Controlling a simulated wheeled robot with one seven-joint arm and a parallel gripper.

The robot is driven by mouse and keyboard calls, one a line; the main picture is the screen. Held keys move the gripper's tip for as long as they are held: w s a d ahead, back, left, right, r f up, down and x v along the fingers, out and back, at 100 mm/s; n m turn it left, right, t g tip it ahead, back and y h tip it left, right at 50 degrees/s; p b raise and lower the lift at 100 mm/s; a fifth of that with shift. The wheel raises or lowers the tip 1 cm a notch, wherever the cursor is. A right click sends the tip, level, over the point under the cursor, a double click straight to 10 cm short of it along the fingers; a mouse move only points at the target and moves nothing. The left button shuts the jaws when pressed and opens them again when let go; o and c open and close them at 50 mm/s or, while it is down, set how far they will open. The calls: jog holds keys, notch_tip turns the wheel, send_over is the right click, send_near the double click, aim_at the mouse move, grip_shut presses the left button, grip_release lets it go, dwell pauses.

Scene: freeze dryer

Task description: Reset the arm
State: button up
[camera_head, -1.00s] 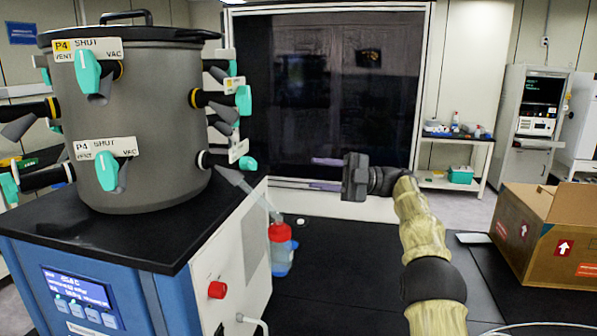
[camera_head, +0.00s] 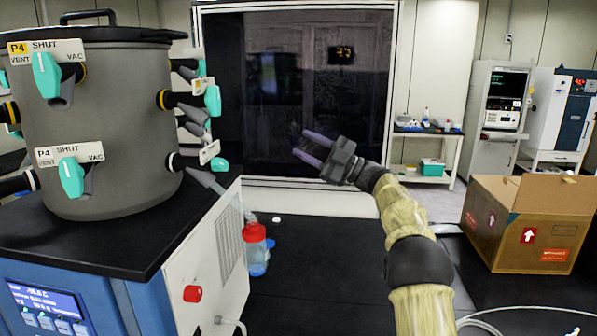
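My gripper (camera_head: 306,150) is raised in front of the dark glass panel, near the middle of the picture. Its two purple fingers point up and left with a gap between them, and nothing shows between them. My arm reaches up to it from the lower right. The freeze dryer stands at the left, with a grey drum chamber (camera_head: 122,125) on a black top and teal valve handles (camera_head: 72,177) around its side. My gripper is to the right of the chamber and apart from it.
A red-capped bottle (camera_head: 256,250) stands beside the dryer's white side panel. An open cardboard box (camera_head: 500,235) sits on the right of the black bench (camera_head: 330,270). A dark glass panel (camera_head: 290,60) rises behind. The bench between dryer and arm is mostly clear.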

jog(key=w+d+f+m+t+h, duration=0.35)
jog(key=d+m+t+h, duration=0.25)
jog(key=m+t+h, duration=0.65)
jog(key=s+d+f+m+g+h, duration=0.25)
jog(key=s+f+m+h, duration=0.2)
jog(key=f, duration=0.25)
jog(key=s+d+f+m+g+h, duration=0.1)
jog(key=s+d+f+m+h, duration=0.25)
jog(key=f+m, duration=0.3)
jog(key=s+f+g, duration=0.4)
jog(key=s+f, duration=0.2)
jog(key=s, duration=0.5)
jog(key=s+f+m+g+h, duration=0.1)
jog(key=s+f+g, duration=0.2)
jog(key=s+f, duration=0.3)
jog(key=s+f+m+g+h, duration=0.1)
jog(key=s+f+g, duration=0.3)
jog(key=s, duration=1.3)
notch_tip(320, 180, down, 3)
jog(key=shift+d+r+g, duration=0.1)
jog(key=shift+d+g, duration=0.15)
jog(key=shift+g, duration=0.05)
